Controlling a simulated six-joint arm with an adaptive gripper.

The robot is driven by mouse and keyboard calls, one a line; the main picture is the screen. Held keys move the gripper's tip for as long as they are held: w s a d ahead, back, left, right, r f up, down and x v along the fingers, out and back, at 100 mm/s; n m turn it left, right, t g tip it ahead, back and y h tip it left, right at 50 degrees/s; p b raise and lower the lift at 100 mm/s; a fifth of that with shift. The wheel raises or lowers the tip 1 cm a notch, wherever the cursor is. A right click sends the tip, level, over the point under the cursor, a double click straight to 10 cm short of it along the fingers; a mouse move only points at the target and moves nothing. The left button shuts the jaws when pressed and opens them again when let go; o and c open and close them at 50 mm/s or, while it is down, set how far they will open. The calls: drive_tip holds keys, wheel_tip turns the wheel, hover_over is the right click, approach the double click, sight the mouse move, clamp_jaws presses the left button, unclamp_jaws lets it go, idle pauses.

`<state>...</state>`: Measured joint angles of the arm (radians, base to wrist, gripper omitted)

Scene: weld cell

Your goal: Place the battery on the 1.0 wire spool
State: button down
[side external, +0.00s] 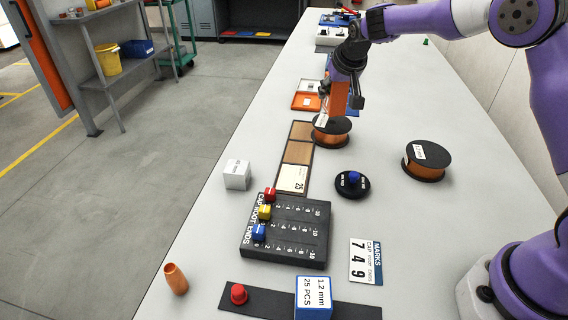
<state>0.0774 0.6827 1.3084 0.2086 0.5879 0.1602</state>
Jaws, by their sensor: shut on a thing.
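My gripper (342,96) is shut on an upright orange block, which I take to be the battery (336,100). The gripper's dark fingers cover part of it. The battery is directly over a copper wire spool (331,138) with black flanges, and its lower end appears at the spool's top; I cannot tell whether they touch. A second copper wire spool (427,165) with a black top and a white label stands apart to the right. The labels of both spools are too small to read, so I cannot tell which is 1.0.
A wood-toned strip (298,152) lies left of the near spool. A white cube (237,174), a black dial with a blue knob (352,184), a black slotted block (287,230) and a number card (366,262) are nearer the camera. Bare table surrounds the right spool.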

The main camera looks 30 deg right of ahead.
sight(341, 84)
drive_tip(key=shift+f, duration=1.3)
drive_tip(key=shift+f, duration=0.1)
drive_tip(key=shift+c, duration=1.6)
unclamp_jaws()
drive_tip(key=v, duration=1.1)
drive_tip(key=s+a+n+y, duration=0.1)
drive_tip(key=s+a+n, duration=0.1)
drive_tip(key=s, duration=1)
drive_tip(key=s+a+n+y, duration=0.1)
drive_tip(key=s+a, duration=0.3)
drive_tip(key=s, duration=0.8)
drive_tip(key=shift+r+n+y, duration=0.3)
drive_tip(key=shift+r+n, duration=0.05)
drive_tip(key=shift+n, duration=0.45)
